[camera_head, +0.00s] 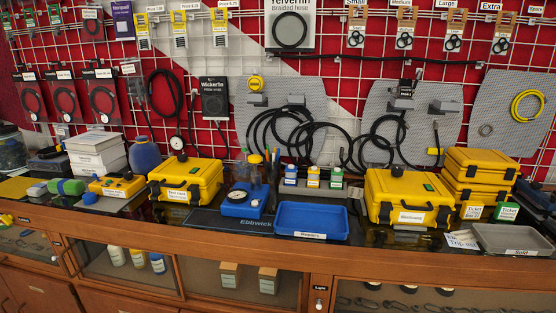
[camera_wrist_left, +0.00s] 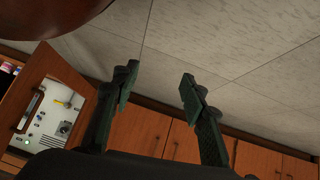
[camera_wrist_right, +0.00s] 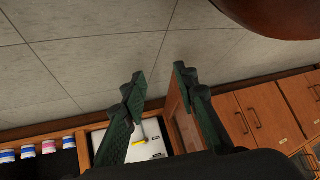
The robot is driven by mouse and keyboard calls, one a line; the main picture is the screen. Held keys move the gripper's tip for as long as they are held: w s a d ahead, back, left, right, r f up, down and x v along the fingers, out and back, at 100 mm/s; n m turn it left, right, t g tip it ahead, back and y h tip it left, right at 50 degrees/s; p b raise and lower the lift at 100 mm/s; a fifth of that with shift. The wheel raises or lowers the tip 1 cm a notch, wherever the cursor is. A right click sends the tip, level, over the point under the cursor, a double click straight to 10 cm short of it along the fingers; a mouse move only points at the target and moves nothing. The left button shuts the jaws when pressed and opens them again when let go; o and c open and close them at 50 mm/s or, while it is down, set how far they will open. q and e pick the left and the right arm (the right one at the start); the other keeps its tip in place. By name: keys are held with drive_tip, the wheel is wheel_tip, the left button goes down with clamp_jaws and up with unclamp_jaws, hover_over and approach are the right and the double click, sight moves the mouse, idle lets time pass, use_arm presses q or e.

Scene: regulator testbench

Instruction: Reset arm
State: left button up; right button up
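My left gripper (camera_wrist_left: 157,88) shows in the left wrist view with its two dark green fingers apart and nothing between them. My right gripper (camera_wrist_right: 160,86) shows in the right wrist view, also with fingers apart and empty. The right fingers are closer together than the left ones. Both hang over the tiled floor (camera_wrist_left: 240,40), in front of wooden cabinet doors (camera_wrist_left: 140,130). Neither arm shows in the head view.
The bench holds a yellow case (camera_head: 186,180) at left, another yellow case (camera_head: 409,198) at right, a blue tray (camera_head: 312,221) and a blue gauge device (camera_head: 243,201). An open cabinet door (camera_wrist_left: 40,85) with a white panel (camera_wrist_left: 52,118) stands near the left gripper.

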use_arm(q)
drive_tip(key=s+a+r+g+y+p, duration=0.1)
drive_tip(key=s+a+g+p, duration=0.3)
drive_tip(key=s+p, duration=0.8)
drive_tip(key=s+a+r+g+y+p, duration=0.2)
drive_tip(key=s+a+r+g+p, duration=0.2)
drive_tip(key=s+p, duration=0.7)
drive_tip(key=a+p, duration=0.2)
drive_tip(key=p, duration=0.5)
drive_tip(key=shift+s+p, duration=0.35)
drive_tip(key=shift+p, duration=0.05)
use_arm(e)
drive_tip(key=s+d+r+g+h, duration=0.1)
drive_tip(key=s+d+g, duration=0.3)
drive_tip(key=s, duration=0.8)
drive_tip(key=s+d+r+g+h, duration=0.2)
drive_tip(key=s+d+r+g, duration=0.2)
drive_tip(key=s, duration=0.7)
drive_tip(key=shift+s+d, duration=0.35)
drive_tip(key=shift+d, duration=0.5)
use_arm(q)
drive_tip(key=shift+r, duration=0.1)
drive_tip(key=shift+c, duration=0.7)
